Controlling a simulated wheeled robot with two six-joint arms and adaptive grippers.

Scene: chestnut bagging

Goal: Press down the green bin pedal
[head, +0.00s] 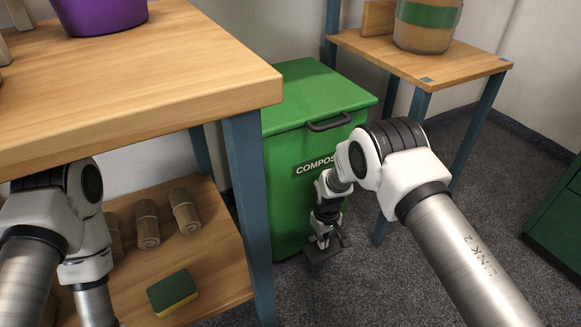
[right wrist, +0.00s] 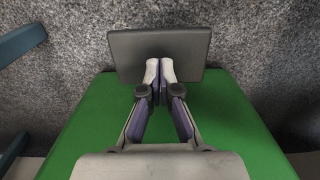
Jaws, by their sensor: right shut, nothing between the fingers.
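The green compost bin (head: 283,205) stands on the floor with its lid (head: 315,92) down. Its dark pedal (head: 322,258) sticks out at the bottom front, low over the carpet. My right gripper (head: 327,243) is shut and empty, pointing down at the pedal. In the right wrist view the fingertips (right wrist: 160,68) lie over the middle of the pedal (right wrist: 190,50); I cannot tell whether they touch it. The bin's green body (right wrist: 85,140) fills the lower part of that view. My left arm shows at the left, but its gripper is out of view.
A wooden workbench (head: 150,95) with a blue leg (head: 250,190) stands left of the bin. Its lower shelf (head: 215,255) holds wooden rolls (head: 185,212) and a sponge (head: 172,291). A side table (head: 455,65) stands behind right. Grey carpet (head: 400,285) is clear in front.

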